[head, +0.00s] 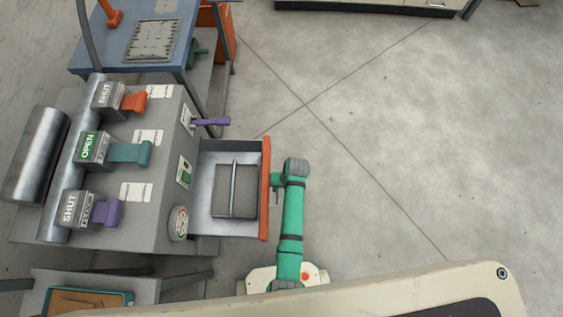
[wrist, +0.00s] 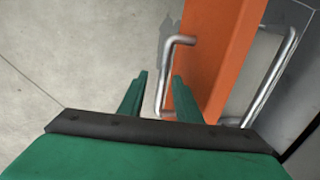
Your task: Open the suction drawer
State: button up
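The suction drawer (head: 221,214) sticks out from the right side of the grey machine in the head view, with its inside showing. Its orange front (head: 265,190) faces my arm. In the wrist view, the orange front (wrist: 214,60) carries a bent silver handle (wrist: 163,72). My gripper (wrist: 159,80) has its two green fingers apart, with the handle bar between them and nearer the right finger. I cannot tell whether either finger touches it. In the head view, my gripper (head: 276,182) is beside the drawer front, its fingers too small to make out.
The grey machine (head: 155,195) bears orange, teal (head: 130,152) and purple levers, with SHUT, OPEN and SHUT signs. A gauge (head: 178,222) and a purple side lever (head: 210,122) are near the drawer. A blue table (head: 120,55) stands behind. Floor on the right is clear.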

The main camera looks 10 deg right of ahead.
notch_tip(320, 180, up, 10)
jog(key=d, duration=0.2)
jog(key=shift+s, duration=0.2)
dwell(0.5)
jog(key=s+a+r+t+h, duration=0.1)
jog(key=s+a+t+h, duration=0.15)
jog(key=s+t, duration=0.6)
jog(key=s+a+r+n+t, duration=0.1)
jog(key=s+r+t, duration=0.2)
jog(key=r, duration=1)
jog(key=s+a+r+t, duration=0.2)
jog(key=s+r, duration=0.5)
jog(key=r, duration=0.6)
jog(key=shift+s+a+r+n+t, duration=0.25)
jog(key=shift+s+n+t, duration=0.15)
jog(key=shift+t, duration=0.35)
jog(key=shift+a, duration=0.15)
